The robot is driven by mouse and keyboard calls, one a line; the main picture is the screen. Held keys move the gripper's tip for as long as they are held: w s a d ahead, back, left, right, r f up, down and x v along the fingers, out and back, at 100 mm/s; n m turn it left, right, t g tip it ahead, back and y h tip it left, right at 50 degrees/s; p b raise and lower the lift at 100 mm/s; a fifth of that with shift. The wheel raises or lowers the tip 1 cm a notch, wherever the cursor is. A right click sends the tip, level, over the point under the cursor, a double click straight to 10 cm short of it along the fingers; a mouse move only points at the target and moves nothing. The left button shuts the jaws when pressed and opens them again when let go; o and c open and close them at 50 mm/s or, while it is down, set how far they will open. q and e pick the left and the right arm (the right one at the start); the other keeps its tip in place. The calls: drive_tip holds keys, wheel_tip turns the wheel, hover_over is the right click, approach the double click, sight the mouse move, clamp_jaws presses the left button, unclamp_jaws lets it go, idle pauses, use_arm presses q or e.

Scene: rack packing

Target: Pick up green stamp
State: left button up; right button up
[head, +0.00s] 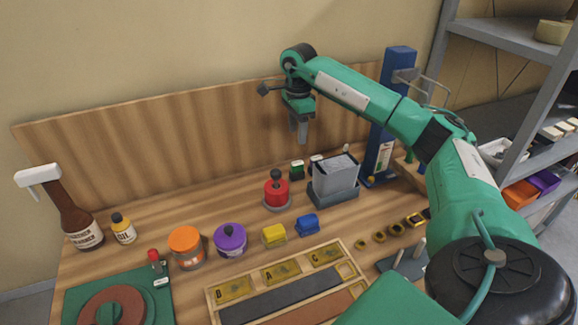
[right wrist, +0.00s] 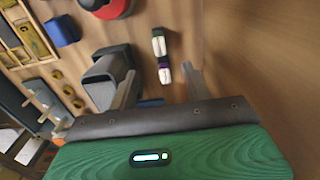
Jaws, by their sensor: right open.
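The green stamp (head: 297,169) is a small dark block with a green part, standing at the back of the bench near the wooden back panel. In the right wrist view the green stamp (right wrist: 158,42) lies just beyond my fingers, with a similar purple-marked stamp (right wrist: 164,73) nearer, between the fingertips in the picture. My right gripper (head: 299,135) is open and empty, pointing down above the stamps; its spread fingers also show in the right wrist view (right wrist: 159,75). In the head view the purple-marked stamp (head: 316,160) is partly hidden by the grey bin. My left gripper is not in view.
The grey bin (head: 334,176) stands close right of the stamps, and a red-topped round item (head: 277,190) stands in front. A blue block (head: 307,225), a yellow block (head: 274,235) and jars are farther forward. A blue post (head: 384,130) rises at right.

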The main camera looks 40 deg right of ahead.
sight(297, 162)
wheel_tip(297, 162, down, 8)
drive_tip(key=shift+s+f+p, duration=0.1)
drive_tip(key=shift+s+p, duration=0.05)
drive_tip(key=shift+p, duration=0.6)
drive_tip(key=shift+f, duration=0.2)
wheel_tip(297, 162, down, 5)
drive_tip(key=shift+d+r+p, duration=0.1)
drive_tip(key=shift+p, duration=0.95)
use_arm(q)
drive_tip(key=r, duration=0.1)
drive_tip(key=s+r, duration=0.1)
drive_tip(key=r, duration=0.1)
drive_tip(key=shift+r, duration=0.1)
use_arm(e)
clamp_jaws()
